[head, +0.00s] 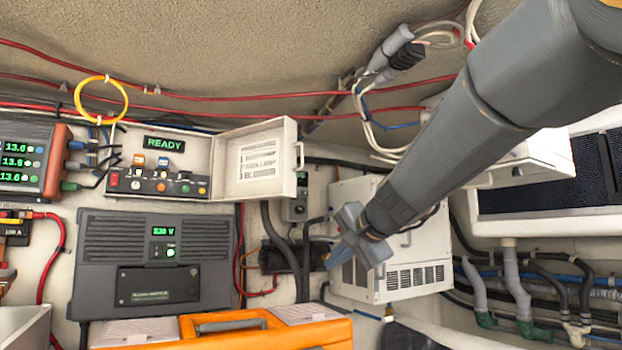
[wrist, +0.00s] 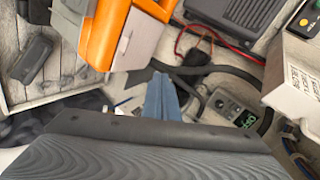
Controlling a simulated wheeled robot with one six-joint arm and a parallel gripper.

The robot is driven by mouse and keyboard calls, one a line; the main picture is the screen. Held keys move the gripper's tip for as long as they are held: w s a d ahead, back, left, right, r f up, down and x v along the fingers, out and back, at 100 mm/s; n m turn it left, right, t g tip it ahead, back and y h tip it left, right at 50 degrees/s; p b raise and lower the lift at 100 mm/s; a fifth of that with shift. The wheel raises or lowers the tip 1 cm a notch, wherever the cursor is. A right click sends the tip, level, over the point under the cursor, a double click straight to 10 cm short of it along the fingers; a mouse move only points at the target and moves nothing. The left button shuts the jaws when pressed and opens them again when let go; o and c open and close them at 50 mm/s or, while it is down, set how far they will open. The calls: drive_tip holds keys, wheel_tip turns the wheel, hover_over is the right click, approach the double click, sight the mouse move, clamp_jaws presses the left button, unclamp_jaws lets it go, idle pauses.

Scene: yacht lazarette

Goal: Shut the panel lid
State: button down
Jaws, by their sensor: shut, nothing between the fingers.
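The control panel (head: 160,165) is on the wall at the left of the head view, with a green READY display and a row of switches and buttons. Its cream lid (head: 254,162) stands open, swung out to the right, with a printed label on its inner face and a handle (head: 299,156) at its right edge. A part of the lid also shows at the right of the wrist view (wrist: 294,88). My gripper (head: 338,258) is shut and empty, below and to the right of the lid and apart from it. Its blue fingertips show in the wrist view (wrist: 160,95).
A grey inverter unit (head: 152,262) is below the panel. An orange toolbox (head: 225,330) stands in front of it. A white vented box (head: 388,272) is behind my gripper. Black cables (head: 285,240) hang below the lid. A yellow cable loop (head: 101,99) hangs above the panel.

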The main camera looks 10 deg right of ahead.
wheel_tip(320, 180, up, 26)
drive_tip(key=s+d+m+t+y+b, duration=0.1)
drive_tip(key=d+m+t, duration=0.15)
drive_tip(key=t, duration=0.25)
drive_tip(key=w+a+m+p, duration=0.1)
drive_tip(key=w+a+p, duration=0.3)
drive_tip(key=w+a, duration=0.2)
drive_tip(key=shift+w+a+f+t+p, duration=0.15)
drive_tip(key=shift+w+f+t+p, duration=0.15)
drive_tip(key=shift+w+f+p, duration=0.15)
